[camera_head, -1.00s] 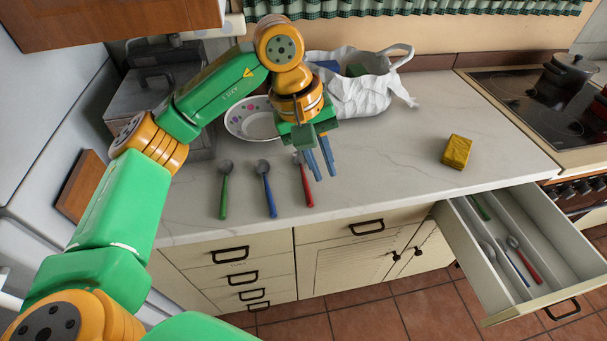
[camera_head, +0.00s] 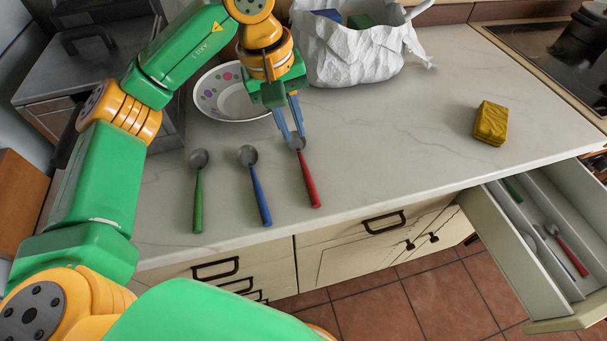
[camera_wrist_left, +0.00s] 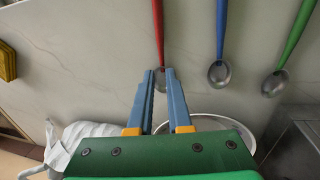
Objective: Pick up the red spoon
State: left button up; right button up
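A red-handled spoon (camera_head: 309,182) lies on the counter, rightmost of three spoons, with its grey bowl away from me and its handle pointing to the front edge. It also shows in the left wrist view (camera_wrist_left: 158,30). My left gripper (camera_head: 292,138) is open, with its blue fingers pointing down at the bowl end. In the left wrist view the fingertips (camera_wrist_left: 159,71) are apart, one on each side of the bowl, which is partly hidden. I cannot tell whether they touch it. Another red-handled spoon (camera_head: 569,253) lies in the open drawer. My right gripper is out of view.
Blue (camera_head: 259,193) and green (camera_head: 198,203) spoons lie to the left. A spotted bowl (camera_head: 212,92) and white bag (camera_head: 345,62) stand behind. A yellow sponge (camera_head: 491,123) lies right on otherwise clear counter. The drawer (camera_head: 510,235) juts out at right.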

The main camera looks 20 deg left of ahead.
aim_at(301, 157)
pick_arm(q)
jog(key=f, duration=0.2)
jog(key=f+p, duration=0.1)
jog(key=f, duration=0.2)
jog(key=w+f+p, duration=0.1)
jog(key=f, duration=0.1)
jog(key=shift+w+d+f, duration=0.1)
jog(key=shift+d+f, duration=0.05)
jog(key=shift+d, duration=0.15)
grip_shut()
